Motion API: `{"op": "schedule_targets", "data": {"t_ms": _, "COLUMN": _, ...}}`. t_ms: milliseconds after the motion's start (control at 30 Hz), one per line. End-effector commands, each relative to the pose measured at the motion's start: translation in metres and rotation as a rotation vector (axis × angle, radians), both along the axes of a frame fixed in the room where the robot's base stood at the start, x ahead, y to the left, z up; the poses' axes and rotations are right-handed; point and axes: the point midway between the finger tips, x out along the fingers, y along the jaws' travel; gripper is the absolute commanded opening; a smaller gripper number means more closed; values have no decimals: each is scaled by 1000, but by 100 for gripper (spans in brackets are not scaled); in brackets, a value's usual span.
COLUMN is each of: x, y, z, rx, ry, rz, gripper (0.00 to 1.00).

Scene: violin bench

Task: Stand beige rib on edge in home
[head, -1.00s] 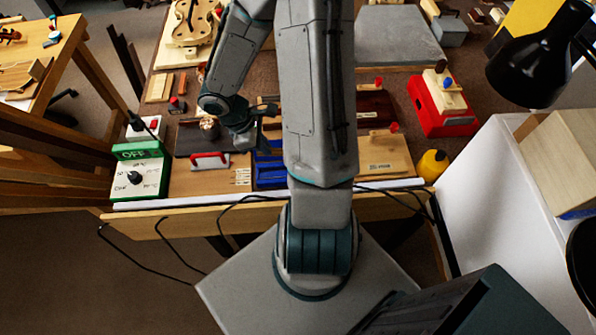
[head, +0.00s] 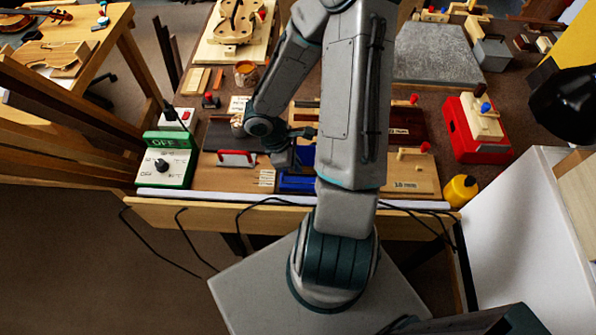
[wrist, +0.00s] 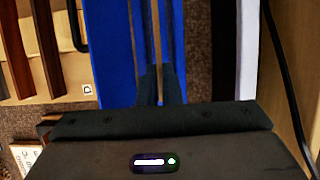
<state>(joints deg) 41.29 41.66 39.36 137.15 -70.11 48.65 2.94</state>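The blue holder (wrist: 115,50) has long parallel slots in the wrist view. It is partly hidden behind my arm in the head view (head: 297,183). A thin beige rib (wrist: 157,35) stands on edge along the holder and runs down between my fingertips. My gripper (wrist: 160,86) looks shut on it, with one dark finger on each side. Another thin tan strip (wrist: 131,35) lies parallel to its left. In the head view my gripper (head: 290,155) is low at the holder's left side. Whether the rib's lower edge touches the slot floor is hidden.
The green-topped OFF box (head: 165,165) stands further left. A white strip (head: 200,195) edges the bench.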

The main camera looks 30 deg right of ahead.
Motion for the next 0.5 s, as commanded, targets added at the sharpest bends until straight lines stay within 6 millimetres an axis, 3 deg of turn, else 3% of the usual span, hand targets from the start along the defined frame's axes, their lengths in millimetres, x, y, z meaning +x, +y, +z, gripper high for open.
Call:
{"op": "schedule_targets", "data": {"t_ms": 300, "x": -1, "y": 0, "z": -30, "rx": 0, "ry": 3, "rz": 1, "gripper": 0}}
{"op": "schedule_targets", "data": {"t_ms": 500, "x": 0, "y": 0, "z": -39, "rx": -1, "ry": 0, "rz": -1, "gripper": 0}}
